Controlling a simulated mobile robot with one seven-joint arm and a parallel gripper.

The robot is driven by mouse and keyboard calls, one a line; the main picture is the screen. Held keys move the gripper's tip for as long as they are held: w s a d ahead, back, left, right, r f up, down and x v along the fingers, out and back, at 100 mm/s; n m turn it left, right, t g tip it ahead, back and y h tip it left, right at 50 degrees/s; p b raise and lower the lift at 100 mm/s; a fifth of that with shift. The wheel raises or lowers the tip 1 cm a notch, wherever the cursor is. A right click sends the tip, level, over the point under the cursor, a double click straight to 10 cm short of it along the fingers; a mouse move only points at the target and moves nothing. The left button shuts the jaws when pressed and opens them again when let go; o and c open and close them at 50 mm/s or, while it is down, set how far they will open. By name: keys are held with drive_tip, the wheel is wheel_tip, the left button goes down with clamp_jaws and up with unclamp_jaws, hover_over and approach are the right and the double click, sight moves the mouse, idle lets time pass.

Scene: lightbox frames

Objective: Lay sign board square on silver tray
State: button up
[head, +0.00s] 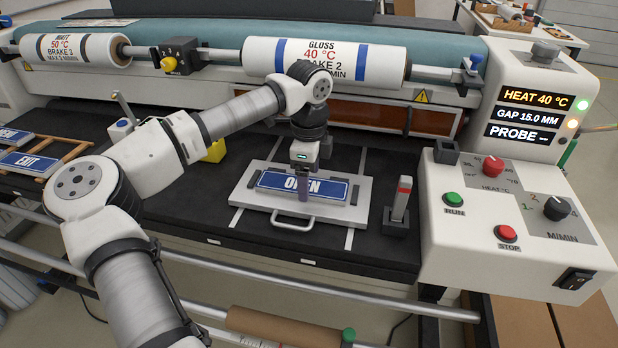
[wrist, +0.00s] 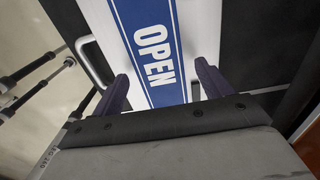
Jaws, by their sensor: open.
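The blue OPEN sign board (head: 271,181) with a white border lies on the silver tray (head: 340,211) on the black table. The board looks roughly in line with the tray's long sides. The tray has a handle at its front edge. My gripper (head: 304,190) is low over the middle of the board, pointing down. In the wrist view my gripper (wrist: 165,90) has its two dark fingers apart, one on each side of the OPEN board (wrist: 150,45). The gripper is open. I cannot tell whether the fingers touch the board or tray.
EXIT and OPEN signs (head: 28,163) sit on a wooden rack at the left. A stand with a red-and-white block (head: 400,200) is right of the tray. The laminator rolls (head: 325,62) run behind. The control panel (head: 515,205) stands at the right.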

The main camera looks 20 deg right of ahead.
sight(310, 185)
wheel_tip(310, 185, up, 11)
drive_tip(key=b, duration=0.1)
drive_tip(key=shift+r, duration=0.1)
